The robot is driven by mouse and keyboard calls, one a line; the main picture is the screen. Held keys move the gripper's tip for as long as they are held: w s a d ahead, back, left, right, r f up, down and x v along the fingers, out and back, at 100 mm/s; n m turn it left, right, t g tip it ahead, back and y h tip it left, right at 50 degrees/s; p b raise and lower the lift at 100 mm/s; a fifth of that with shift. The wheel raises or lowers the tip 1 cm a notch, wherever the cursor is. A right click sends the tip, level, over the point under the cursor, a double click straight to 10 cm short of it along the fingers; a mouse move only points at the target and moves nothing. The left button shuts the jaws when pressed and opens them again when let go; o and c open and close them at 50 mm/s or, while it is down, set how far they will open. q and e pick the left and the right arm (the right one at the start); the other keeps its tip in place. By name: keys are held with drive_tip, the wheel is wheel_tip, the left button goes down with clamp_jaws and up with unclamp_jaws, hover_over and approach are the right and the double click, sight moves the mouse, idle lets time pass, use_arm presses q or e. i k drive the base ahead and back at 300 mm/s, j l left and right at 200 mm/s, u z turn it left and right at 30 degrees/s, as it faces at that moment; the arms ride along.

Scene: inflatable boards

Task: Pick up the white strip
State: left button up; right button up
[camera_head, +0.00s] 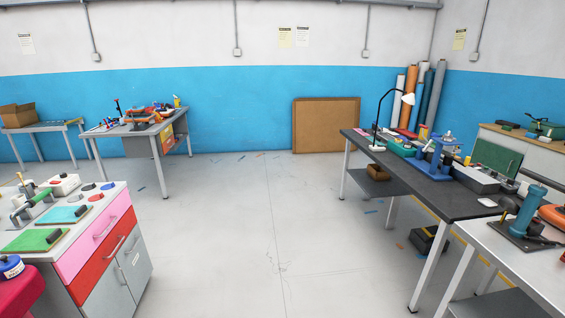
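I cannot make out a white strip for certain in the head view. A small pale item (487,202) lies near the front edge of the dark-topped table (425,188) at the right, too small to identify. Neither of my grippers is in view.
A drawer cabinet (112,245) with green and teal boards stands at the left front. A cluttered workbench (128,127) is behind it. A light-topped table (515,262) is at the right front. A corkboard (325,125) leans on the back wall. The middle floor is mostly clear.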

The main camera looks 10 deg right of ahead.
sight(389, 130)
drive_tip(key=i+z, duration=0.1)
drive_tip(key=i, duration=1.2)
drive_tip(key=i+j+z, duration=0.15)
drive_tip(key=i, duration=0.55)
drive_tip(key=i+j+z, duration=0.1)
drive_tip(key=i, duration=0.55)
drive_tip(key=i+j+z, duration=0.1)
drive_tip(key=i, duration=0.55)
drive_tip(key=i+l, duration=0.2)
drive_tip(key=i, duration=0.95)
drive_tip(key=i+l+z, duration=0.1)
drive_tip(key=i, duration=1.1)
drive_tip(key=i+l, duration=0.2)
drive_tip(key=i, duration=0.95)
drive_tip(key=i+u, duration=0.3)
drive_tip(key=i, duration=1.45)
drive_tip(key=i+z, duration=0.25)
drive_tip(key=z, duration=0.15)
drive_tip(key=i+z, duration=0.45)
drive_tip(key=z, duration=0.3)
drive_tip(key=i+j+z, duration=0.15)
drive_tip(key=z, duration=0.25)
drive_tip(key=i+j, duration=0.05)
drive_tip(key=i, duration=0.05)
